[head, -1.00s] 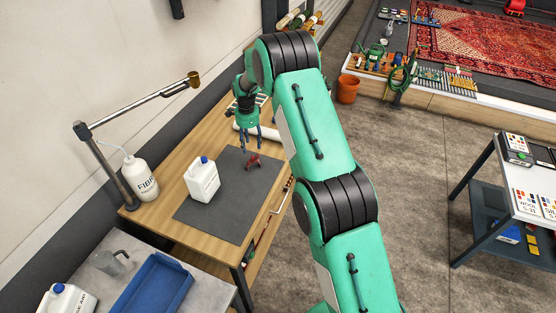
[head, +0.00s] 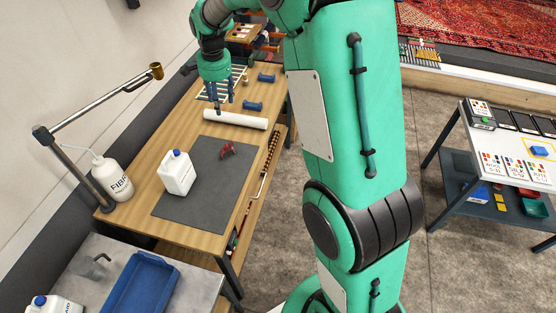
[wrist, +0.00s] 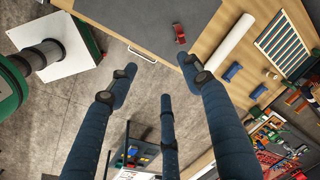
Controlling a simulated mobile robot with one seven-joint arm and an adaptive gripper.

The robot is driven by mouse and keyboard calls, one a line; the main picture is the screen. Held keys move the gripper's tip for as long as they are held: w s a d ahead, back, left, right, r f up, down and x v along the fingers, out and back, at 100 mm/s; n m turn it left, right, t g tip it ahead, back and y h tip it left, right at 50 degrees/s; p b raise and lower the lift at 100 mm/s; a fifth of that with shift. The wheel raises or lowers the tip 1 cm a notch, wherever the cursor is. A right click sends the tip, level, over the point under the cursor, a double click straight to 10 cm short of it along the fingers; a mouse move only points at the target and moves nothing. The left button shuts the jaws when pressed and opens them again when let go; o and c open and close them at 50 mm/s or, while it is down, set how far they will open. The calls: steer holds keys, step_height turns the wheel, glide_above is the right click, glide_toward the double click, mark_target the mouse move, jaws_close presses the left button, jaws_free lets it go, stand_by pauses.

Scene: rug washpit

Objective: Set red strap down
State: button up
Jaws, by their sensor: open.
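The red strap (head: 228,149), a small red bundle, lies on the dark grey mat (head: 200,212) on the wooden workbench (head: 228,228). It also shows in the wrist view (wrist: 179,33), near the top, apart from my fingers. My gripper (head: 222,104) is open and empty, with its blue fingers spread. In the head view it appears beyond the strap, around the white roll's left end. In the wrist view my gripper (wrist: 160,78) has nothing between its fingertips.
A white jug (head: 177,175) stands on the mat, left of the strap. A white roll (head: 235,119) and blue dumbbell-shaped pieces (head: 253,106) lie farther back. A lamp-like arm (head: 105,107) reaches over the bench's left side. The mat's front part is clear.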

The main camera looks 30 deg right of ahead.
steer(key=s+a+r+n+t, duration=0.1)
steer(key=s+r+n, duration=0.2)
steer(key=s+r, duration=0.55)
steer(key=s+a+r+n+t, duration=0.1)
steer(key=s+r+n, duration=0.2)
steer(key=s+r, duration=0.55)
steer(key=s+f+n+t, duration=0.2)
steer(key=s+n, duration=0.4)
steer(key=s, duration=2)
steer(key=shift+s+a+f, duration=0.2)
steer(key=shift+s+f, duration=0.1)
steer(key=shift+f, duration=0.25)
step_height(320, 180, down, 13)
steer(key=b, duration=1.2)
steer(key=shift+r+b, duration=0.15)
steer(key=shift+b, duration=0.25)
